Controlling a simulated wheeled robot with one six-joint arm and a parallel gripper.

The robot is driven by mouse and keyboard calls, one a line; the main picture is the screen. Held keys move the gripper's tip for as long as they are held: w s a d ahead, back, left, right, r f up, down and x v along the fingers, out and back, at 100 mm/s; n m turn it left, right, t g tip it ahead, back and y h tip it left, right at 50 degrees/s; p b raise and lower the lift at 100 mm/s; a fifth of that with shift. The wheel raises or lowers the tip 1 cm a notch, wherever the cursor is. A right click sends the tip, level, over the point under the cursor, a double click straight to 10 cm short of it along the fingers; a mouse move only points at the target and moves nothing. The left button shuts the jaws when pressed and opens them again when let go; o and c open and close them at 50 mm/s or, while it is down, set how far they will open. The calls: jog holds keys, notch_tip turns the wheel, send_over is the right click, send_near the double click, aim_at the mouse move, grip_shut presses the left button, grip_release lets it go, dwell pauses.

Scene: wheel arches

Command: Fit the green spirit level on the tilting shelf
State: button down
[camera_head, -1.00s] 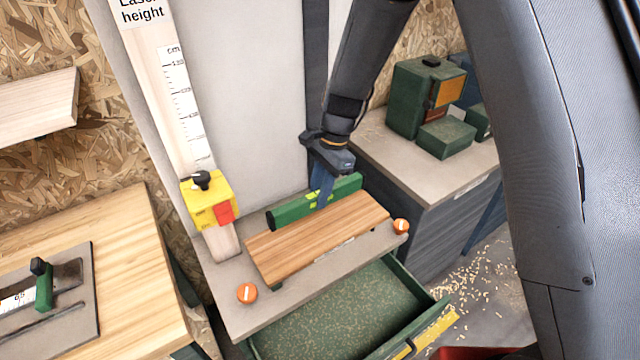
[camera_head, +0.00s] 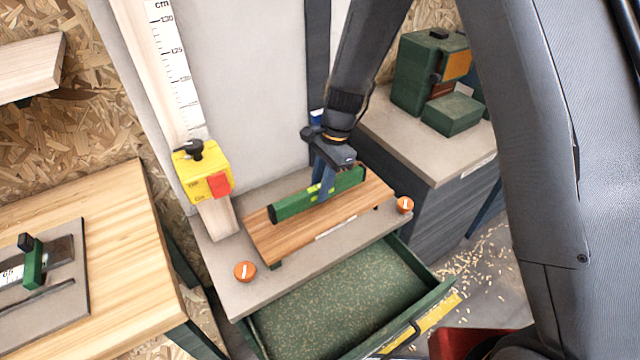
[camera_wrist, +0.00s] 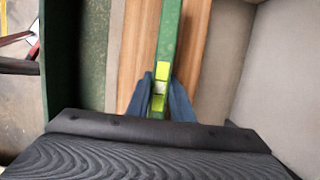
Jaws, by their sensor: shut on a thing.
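The green spirit level (camera_head: 293,204) lies lengthwise along the back half of the wooden tilting shelf (camera_head: 300,232). My gripper (camera_head: 322,190) comes from above and is shut on the level near its middle, at the yellow-green vial. In the wrist view the level (camera_wrist: 170,35) runs between my two blue fingers (camera_wrist: 162,95), over the shelf's wood (camera_wrist: 138,50). I cannot tell whether the level's underside touches the shelf. An orange knob (camera_head: 245,271) is at the shelf's front left and another (camera_head: 404,204) at its right.
A yellow laser box (camera_head: 203,176) on a height scale stands left of the shelf. An open green drawer (camera_head: 345,300) juts out below. A green machine (camera_head: 425,75) stands on the bench at right. A wooden bench (camera_head: 120,270) with a plane is at left.

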jog(key=c, duration=1.5)
grip_release()
jog(key=shift+r, duration=0.1)
jog(key=shift+b+v, duration=1)
jog(key=shift+v, duration=2.8)
jog(key=shift+d, duration=0.15)
